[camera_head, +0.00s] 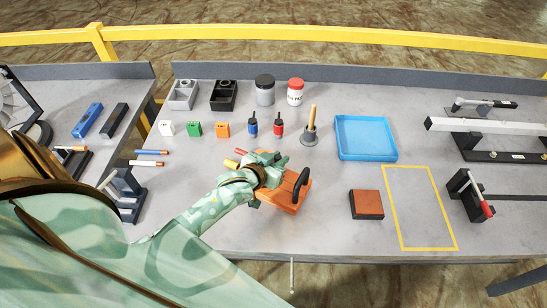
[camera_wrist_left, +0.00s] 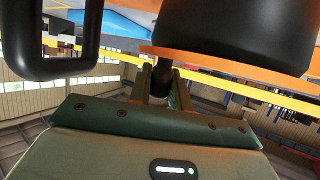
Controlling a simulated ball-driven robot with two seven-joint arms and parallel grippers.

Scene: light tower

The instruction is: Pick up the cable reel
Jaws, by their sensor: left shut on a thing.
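The cable reel (camera_head: 282,197) is orange with a black handle, at the front middle of the grey bench in the head view. My left gripper (camera_head: 273,172) is over its far side and covers part of it. In the left wrist view the reel shows close up, with an orange flange and a large black drum (camera_wrist_left: 228,32) at the upper right and a black loop at the upper left. There my left gripper (camera_wrist_left: 162,82) is shut on a narrow black part of the reel, below the flange. Whether the reel touches the bench is unclear. My right gripper is not in view.
A brown block (camera_head: 366,204) and a yellow outlined rectangle (camera_head: 421,208) lie to the right. A blue tray (camera_head: 365,138) and an upright wooden-handled tool (camera_head: 310,132) stand behind. Coloured blocks and small screwdriver-like items line the bench's left and middle. Bare bench lies around the reel's front.

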